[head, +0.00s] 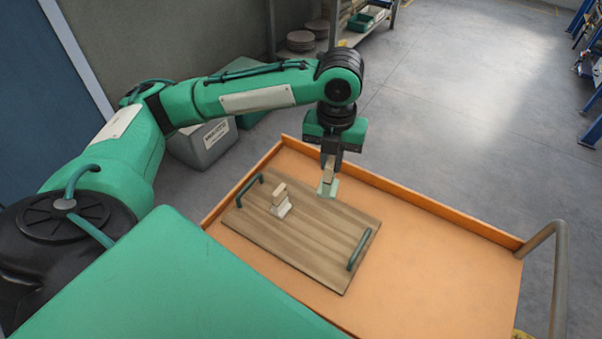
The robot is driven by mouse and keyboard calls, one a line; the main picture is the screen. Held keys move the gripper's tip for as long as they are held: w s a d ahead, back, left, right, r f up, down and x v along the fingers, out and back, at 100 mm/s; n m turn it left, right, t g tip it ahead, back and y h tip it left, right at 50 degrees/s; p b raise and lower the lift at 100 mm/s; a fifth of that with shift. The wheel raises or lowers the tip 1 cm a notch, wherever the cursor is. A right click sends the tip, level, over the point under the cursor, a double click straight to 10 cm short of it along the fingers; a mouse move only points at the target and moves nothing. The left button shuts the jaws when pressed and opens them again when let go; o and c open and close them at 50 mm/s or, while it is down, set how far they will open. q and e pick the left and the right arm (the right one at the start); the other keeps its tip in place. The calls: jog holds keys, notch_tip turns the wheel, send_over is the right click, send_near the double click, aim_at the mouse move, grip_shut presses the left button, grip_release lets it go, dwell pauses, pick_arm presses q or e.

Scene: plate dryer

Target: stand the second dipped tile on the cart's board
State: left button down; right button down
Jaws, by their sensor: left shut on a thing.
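The wooden board (316,243) with two green handles lies on the orange cart (427,263). One tile (279,200), tan above and pale green-white below, stands upright on the board's left part. My left gripper (329,166) points down over the board's far edge. The gripper's fingers hide part of the tan top. I cannot tell whether this tile's lower end touches the board or hangs just above it. My right gripper is not in view.
The cart has a raised rim (440,208) and a grey push handle (558,280) at the right. The board's right half and the cart's right part are clear. A grey bin (203,146) and a shelf rack (375,25) stand behind on the floor.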

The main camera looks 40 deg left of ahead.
pick_arm(q)
jog(key=m, duration=0.3)
jog(key=shift+a+f+b, duration=0.1)
jog(key=shift+f+b, duration=0.05)
jog(key=shift+b, duration=0.2)
jog(key=shift+f, duration=0.25)
jog(key=shift+f+p, duration=0.5)
jog(key=shift+f, duration=9.2)
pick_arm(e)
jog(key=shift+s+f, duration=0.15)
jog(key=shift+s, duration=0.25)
pick_arm(q)
jog(key=c, duration=1.4)
grip_release()
jog(key=shift+f, duration=0.15)
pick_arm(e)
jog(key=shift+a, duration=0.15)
